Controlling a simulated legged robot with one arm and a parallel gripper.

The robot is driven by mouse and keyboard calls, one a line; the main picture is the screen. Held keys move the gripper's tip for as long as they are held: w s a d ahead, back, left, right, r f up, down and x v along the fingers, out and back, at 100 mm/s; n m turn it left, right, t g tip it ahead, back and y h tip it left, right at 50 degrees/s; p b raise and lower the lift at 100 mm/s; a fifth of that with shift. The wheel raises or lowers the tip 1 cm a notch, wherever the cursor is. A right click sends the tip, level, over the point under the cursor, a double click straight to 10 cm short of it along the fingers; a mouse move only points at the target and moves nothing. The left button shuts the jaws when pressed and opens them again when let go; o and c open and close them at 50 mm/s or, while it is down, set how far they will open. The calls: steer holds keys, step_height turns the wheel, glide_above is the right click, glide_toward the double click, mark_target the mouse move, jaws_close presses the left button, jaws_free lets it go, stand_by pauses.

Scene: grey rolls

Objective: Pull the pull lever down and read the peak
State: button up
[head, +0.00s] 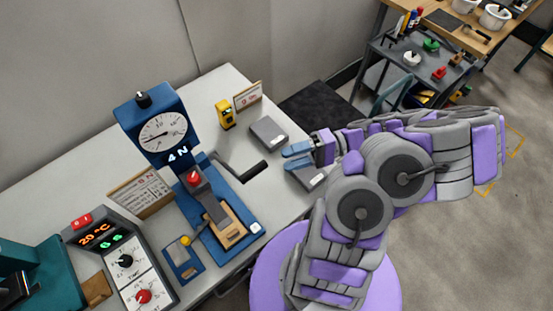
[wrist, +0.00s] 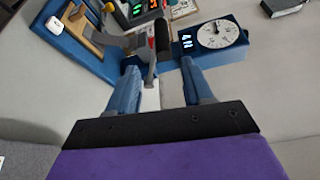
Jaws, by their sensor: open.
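The blue tester (head: 150,108) stands on the white bench with a round dial (head: 163,133), its needle pointing left, and a "4 N" readout (head: 178,154). Its pull lever (head: 251,172) has a black grip and sticks out to the right, roughly level. My gripper (head: 297,157) is open and empty, to the right of the grip and apart from it. In the wrist view the black grip (wrist: 162,36) lies ahead of my open gripper (wrist: 160,70), roughly between the fingertips. The dial (wrist: 217,34) also shows there.
A grey box (head: 269,133) and a yellow device (head: 226,114) sit behind the lever. Another grey box (head: 311,176) lies under my gripper. A control unit (head: 125,260) stands at the left front. The bench's right edge is close to my arm.

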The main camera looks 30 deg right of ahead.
steer(key=v, duration=0.8)
steer(key=shift+d+p, duration=0.2)
steer(key=shift+p, duration=0.15)
steer(key=a+r+n+g+h, duration=0.3)
steer(key=a+r+g, duration=0.15)
steer(key=a, duration=0.35)
steer(key=a+r+n+g+h, duration=0.2)
steer(key=a+r+g+h, duration=0.15)
steer(key=a+r, duration=0.3)
steer(key=s+a+r+m+t+h, duration=0.1)
steer(key=s+a+t+h, duration=0.2)
steer(key=s+h, duration=0.7)
steer(key=shift+s, duration=1.25)
steer(key=shift+a+r, duration=0.1)
steer(key=shift+r, duration=0.05)
